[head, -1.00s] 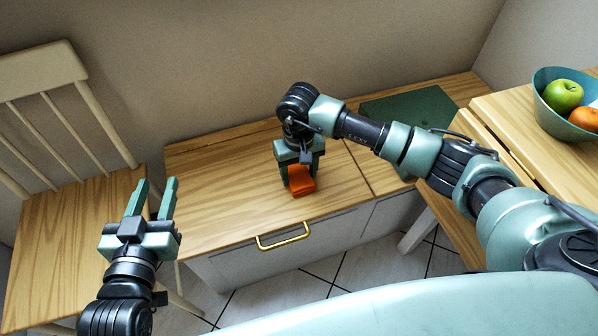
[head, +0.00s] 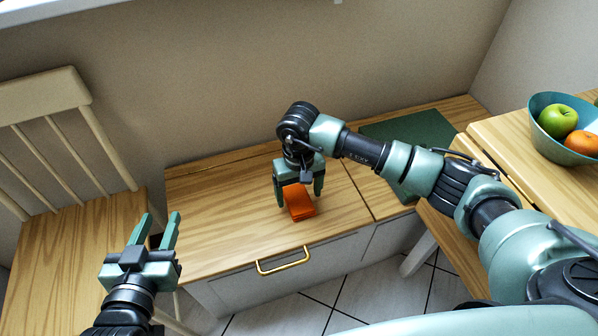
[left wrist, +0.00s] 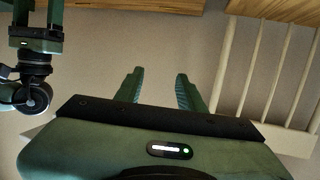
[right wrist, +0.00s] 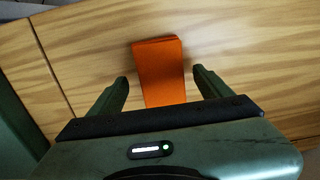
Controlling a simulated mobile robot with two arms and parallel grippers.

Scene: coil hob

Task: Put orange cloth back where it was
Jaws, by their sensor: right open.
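The orange cloth (head: 299,203) is a folded block lying on the wooden top of the low cabinet (head: 225,225). In the right wrist view the cloth (right wrist: 160,70) lies between and beyond the two fingertips, with a gap on each side. My right gripper (head: 297,198) points down at the cloth with its fingers open around it; it also shows in the right wrist view (right wrist: 160,82). My left gripper (head: 158,228) is open and empty, left of the cabinet and near the chair; its fingers also show in the left wrist view (left wrist: 156,82).
A wooden chair (head: 75,235) stands at the left. A dark green flat board (head: 425,135) lies on the cabinet's right part. A teal bowl (head: 545,130) with fruit stands on the table at the right. A brass handle (head: 283,262) is on the drawer front. The cabinet top left of the cloth is clear.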

